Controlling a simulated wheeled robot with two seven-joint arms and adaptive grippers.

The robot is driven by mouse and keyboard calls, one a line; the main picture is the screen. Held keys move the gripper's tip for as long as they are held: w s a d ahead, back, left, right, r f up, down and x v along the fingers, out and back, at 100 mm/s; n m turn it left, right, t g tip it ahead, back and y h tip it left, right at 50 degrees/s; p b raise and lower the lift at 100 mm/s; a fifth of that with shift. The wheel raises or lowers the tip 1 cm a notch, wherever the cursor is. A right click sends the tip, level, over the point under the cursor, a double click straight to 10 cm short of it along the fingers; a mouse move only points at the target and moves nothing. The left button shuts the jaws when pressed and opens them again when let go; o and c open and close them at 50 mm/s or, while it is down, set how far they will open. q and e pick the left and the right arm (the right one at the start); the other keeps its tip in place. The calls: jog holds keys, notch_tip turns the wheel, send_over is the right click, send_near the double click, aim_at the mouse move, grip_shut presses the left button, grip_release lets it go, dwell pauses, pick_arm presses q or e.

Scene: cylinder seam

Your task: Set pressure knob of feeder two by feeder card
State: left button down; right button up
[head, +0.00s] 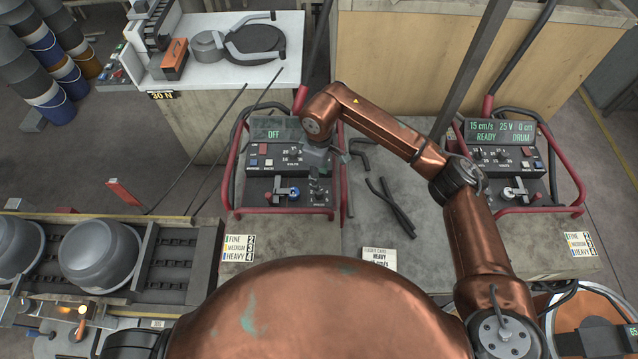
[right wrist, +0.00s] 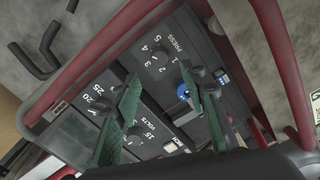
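Two feeders stand on the bench in red tube frames. The left feeder (head: 262,160) shows OFF; the right feeder (head: 500,155) shows 15 cm/s, 25 V, 0 cm, READY, DRUM. I cannot read which is numbered two. The feeder card (head: 379,259) lies on the bench front, headed HEAVY; its smaller print is unclear. My right gripper (head: 318,165) hangs over the left feeder's panel. In the right wrist view its green fingers (right wrist: 165,108) are apart with nothing held. The pressure knob (right wrist: 160,54), marked PRESS 1 to 5, lies beyond the fingertips; its setting is unclear. My left gripper is out of view.
A volts knob (right wrist: 135,131) and a blue-tipped lever (right wrist: 184,92) sit close to my fingers. A conveyor with grey pots (head: 100,255) is at left. Setting labels (head: 238,247) stick to the bench front.

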jog(key=shift+r, duration=2.05)
